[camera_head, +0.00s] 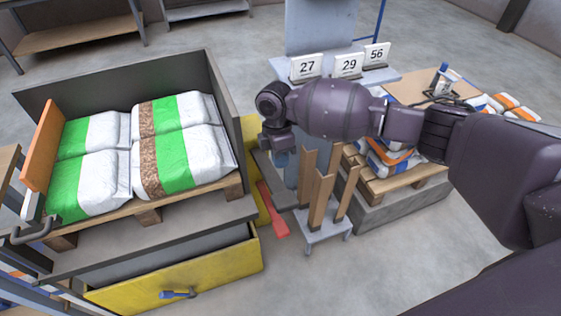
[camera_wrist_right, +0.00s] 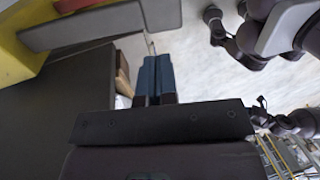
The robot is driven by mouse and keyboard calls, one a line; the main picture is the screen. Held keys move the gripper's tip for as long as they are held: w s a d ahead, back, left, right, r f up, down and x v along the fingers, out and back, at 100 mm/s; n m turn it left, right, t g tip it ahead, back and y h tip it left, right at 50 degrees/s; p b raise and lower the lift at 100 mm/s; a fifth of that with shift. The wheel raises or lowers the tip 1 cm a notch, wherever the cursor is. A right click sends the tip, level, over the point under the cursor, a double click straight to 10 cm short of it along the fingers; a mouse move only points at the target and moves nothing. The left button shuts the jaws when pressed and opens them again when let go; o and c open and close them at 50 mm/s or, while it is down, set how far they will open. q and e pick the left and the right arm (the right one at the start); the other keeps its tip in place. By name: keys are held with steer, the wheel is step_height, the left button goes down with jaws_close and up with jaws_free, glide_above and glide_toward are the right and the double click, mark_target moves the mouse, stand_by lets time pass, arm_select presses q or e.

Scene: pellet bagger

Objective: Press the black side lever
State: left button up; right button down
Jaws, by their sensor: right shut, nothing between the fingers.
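My right gripper (camera_head: 282,158) points down beside the yellow side of the machine (camera_head: 250,140), in the gap left of the wooden posts. Its blue fingers (camera_wrist_right: 153,78) are together and empty in the right wrist view. A dark grey bar (camera_head: 277,187) lies just below the gripper in the head view, and a similar bar (camera_wrist_right: 95,27) runs out from the yellow body in the wrist view, beyond the fingertips. I cannot tell for sure that it is the black side lever. No contact shows. My left gripper is not in view.
Green and white bags (camera_head: 185,115) lie on a pallet at left. A small stand with wooden posts (camera_head: 321,200) is close to my right gripper. A red strip (camera_head: 272,209) lies beside it. A yellow drawer (camera_head: 215,268) sticks out in front. Another bag pallet (camera_head: 405,182) stands behind my arm.

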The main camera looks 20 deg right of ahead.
mark_target(284, 197)
steer(key=b+x, duration=0.1)
steer(key=x, duration=0.9)
steer(key=shift+f+b, duration=0.1)
steer(key=shift+b, duration=0.25)
steer(key=shift+s+f, duration=0.1)
steer(key=shift+f, duration=0.55)
